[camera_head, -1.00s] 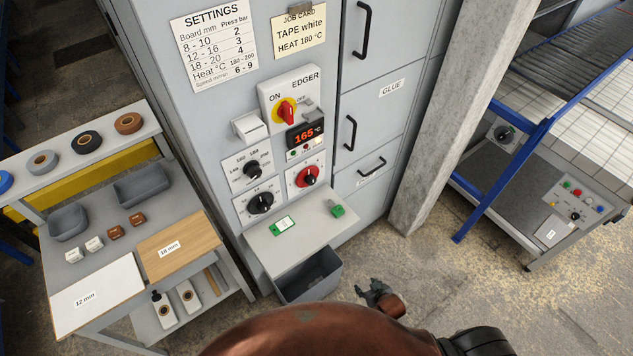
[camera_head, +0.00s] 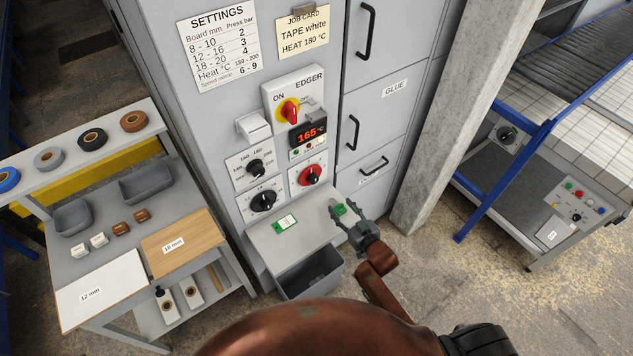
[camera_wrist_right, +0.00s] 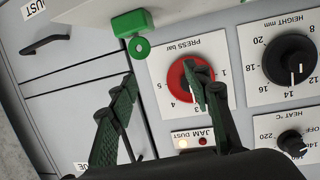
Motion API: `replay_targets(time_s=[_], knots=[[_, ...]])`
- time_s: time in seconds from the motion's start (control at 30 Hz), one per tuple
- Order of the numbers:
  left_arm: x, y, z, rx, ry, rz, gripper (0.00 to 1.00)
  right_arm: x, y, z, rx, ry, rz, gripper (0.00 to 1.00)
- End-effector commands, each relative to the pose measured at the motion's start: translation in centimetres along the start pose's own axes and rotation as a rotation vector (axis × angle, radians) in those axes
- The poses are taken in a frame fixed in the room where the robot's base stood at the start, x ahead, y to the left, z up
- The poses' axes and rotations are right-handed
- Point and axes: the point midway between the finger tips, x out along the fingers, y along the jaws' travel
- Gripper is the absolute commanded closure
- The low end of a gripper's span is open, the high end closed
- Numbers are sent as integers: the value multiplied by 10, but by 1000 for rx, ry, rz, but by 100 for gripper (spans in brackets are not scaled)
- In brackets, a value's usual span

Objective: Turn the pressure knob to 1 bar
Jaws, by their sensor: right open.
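The pressure knob (camera_head: 310,176) is a red dial with a dark centre on a white plate at the edger cabinet's front. My right gripper (camera_head: 348,209) is below and right of the knob in the head view, by the ledge. In the right wrist view the gripper (camera_wrist_right: 165,78) is open and empty, one finger in front of the dial, the other to its left. I cannot tell whether it touches. My left gripper is out of view.
A black height knob (camera_head: 263,201) and a black heat knob (camera_head: 255,168) sit close to the red one. A ledge (camera_head: 300,238) with a green-edged label juts out below, above a grey bin (camera_head: 310,275).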

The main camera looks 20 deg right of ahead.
Motion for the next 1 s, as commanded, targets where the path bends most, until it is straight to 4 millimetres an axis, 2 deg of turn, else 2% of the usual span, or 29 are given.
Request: replay_targets(time_s=[0.2, 0.33, 0.47, 0.8, 1.0], knots=[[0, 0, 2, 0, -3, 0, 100, 27, -17, -33, -11, 165, -93, 55], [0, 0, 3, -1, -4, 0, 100, 35, -26, -47, -14, 235, -140, 55], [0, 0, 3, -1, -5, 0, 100, 43, -30, -54, -12, 260, -156, 55], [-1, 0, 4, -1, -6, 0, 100, 92, -38, -67, -12, 259, -155, 55], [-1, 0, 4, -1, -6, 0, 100, 108, -40, -71, -13, 258, -154, 55]])
